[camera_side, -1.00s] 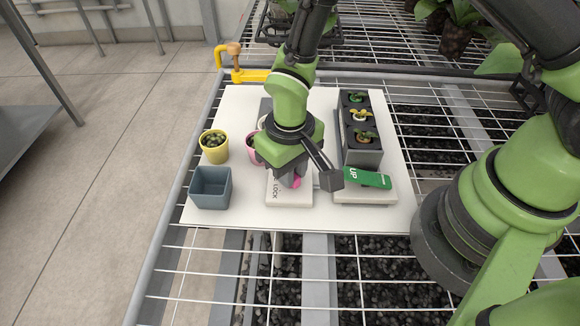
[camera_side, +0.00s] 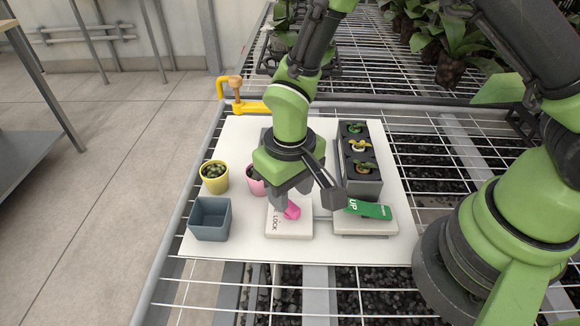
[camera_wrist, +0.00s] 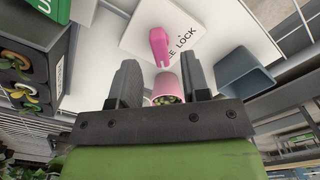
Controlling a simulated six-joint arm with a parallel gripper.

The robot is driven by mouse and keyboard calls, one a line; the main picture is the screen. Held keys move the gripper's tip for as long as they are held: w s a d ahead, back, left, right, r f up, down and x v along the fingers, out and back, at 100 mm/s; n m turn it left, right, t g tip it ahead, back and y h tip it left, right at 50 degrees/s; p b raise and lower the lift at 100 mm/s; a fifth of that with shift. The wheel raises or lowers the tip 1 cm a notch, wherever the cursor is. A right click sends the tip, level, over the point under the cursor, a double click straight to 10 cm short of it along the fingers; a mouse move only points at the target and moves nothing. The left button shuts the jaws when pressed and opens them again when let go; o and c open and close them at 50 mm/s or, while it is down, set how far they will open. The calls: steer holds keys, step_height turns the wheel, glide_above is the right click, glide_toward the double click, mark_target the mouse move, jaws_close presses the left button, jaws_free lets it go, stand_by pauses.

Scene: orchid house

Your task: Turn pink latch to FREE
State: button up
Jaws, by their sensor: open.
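The pink latch (camera_side: 291,211) sits on a white plate (camera_side: 290,231) whose lettering reads LOCK; the word before it is partly covered, only its last letter E showing. In the wrist view the pink latch (camera_wrist: 159,45) lies lengthwise up the picture, left of the lettering. I cannot tell which word it points to. My gripper (camera_side: 290,188) is just above and behind the latch in the side view. In the wrist view my gripper (camera_wrist: 161,74) is open, its two dark fingers apart with nothing held; the latch shows beyond the fingertips.
Left of the plate stand a blue-grey bin (camera_side: 209,232), a yellow pot (camera_side: 214,186) and a pink pot (camera_side: 256,187). A yellow clamp (camera_side: 248,106) is at the board's back edge.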

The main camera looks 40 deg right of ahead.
step_height(320, 180, up, 7)
stand_by(0.3)
step_height(320, 180, up, 7)
steer(key=m+t+y, duration=0.1)
steer(key=t, duration=0.1)
glide_above(290, 204)
steer(key=d, duration=0.3)
steer(key=s+d+r+m+t, duration=0.1)
steer(key=s+d+r+t, duration=0.1)
steer(key=s+r, duration=0.3)
steer(key=s+d+r+m+t+y, duration=0.1)
steer(key=s+d+r+t, duration=0.2)
steer(key=s+d+r, duration=0.2)
steer(key=s+r, duration=0.1)
steer(key=s, duration=0.2)
steer(key=shift+d+r+m, duration=0.2)
steer(key=shift+r+m, duration=0.05)
steer(key=shift+m, duration=0.15)
